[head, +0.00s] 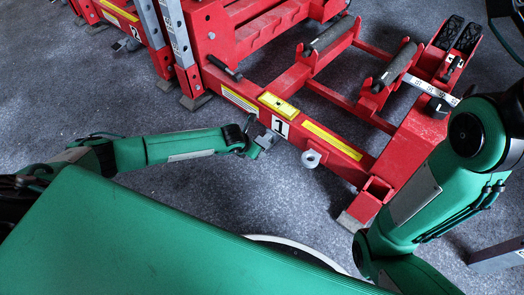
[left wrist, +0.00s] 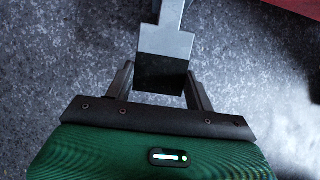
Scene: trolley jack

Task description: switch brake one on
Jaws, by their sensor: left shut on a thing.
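The red trolley jack marked 1 (head: 345,147) stands on the grey floor in the head view. Its brake lever (head: 268,138) is a small grey piece low at the jack's near left side, below the number label. In the left wrist view the brake lever (left wrist: 164,42) is a grey stepped bar with a dark end between my fingers. My left gripper (head: 257,145) is shut on that dark end; it also shows in the left wrist view (left wrist: 163,82). Where the lever joins the jack is unclear. My right arm rises at the right, its gripper out of view.
A second red jack marked 2 (head: 122,12) stands at the upper left, with a similar grey pedal (head: 128,44). A yellow block (head: 279,105) sits on jack 1's rail. A grey bar (head: 497,256) lies at the lower right. The floor left of my left gripper is clear.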

